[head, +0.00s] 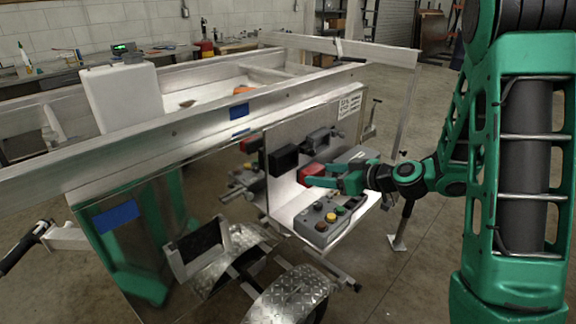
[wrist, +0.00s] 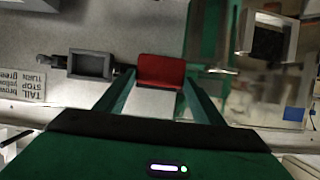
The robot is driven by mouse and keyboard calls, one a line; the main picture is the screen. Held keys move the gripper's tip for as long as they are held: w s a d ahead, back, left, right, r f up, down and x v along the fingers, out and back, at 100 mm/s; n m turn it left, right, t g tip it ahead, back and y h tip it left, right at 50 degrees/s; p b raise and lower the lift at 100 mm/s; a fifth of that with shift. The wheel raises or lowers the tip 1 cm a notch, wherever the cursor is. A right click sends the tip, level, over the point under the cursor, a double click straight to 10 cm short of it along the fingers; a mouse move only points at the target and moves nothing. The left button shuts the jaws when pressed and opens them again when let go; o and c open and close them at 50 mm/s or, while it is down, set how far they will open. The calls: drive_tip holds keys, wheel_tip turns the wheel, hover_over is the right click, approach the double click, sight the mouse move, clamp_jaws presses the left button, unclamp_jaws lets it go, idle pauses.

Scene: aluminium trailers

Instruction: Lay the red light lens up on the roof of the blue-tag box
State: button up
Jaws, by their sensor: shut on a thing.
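The red light lens (head: 312,174) is at the upright metal panel, in the head view. My gripper (head: 318,180) is shut on it, reaching in from the right. In the wrist view the lens (wrist: 161,70) sits between my two fingertips (wrist: 160,80). Whether it still touches the panel, I cannot tell. Another blue patch (head: 238,111) is on the rail's side.
Black housings (head: 284,159) are on the panel beside the lens. A grey control box (head: 325,218) with coloured buttons lies on the shelf below.

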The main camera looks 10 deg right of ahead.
drive_tip(key=shift+s+d, duration=0.4)
drive_tip(key=shift+s, duration=0.2)
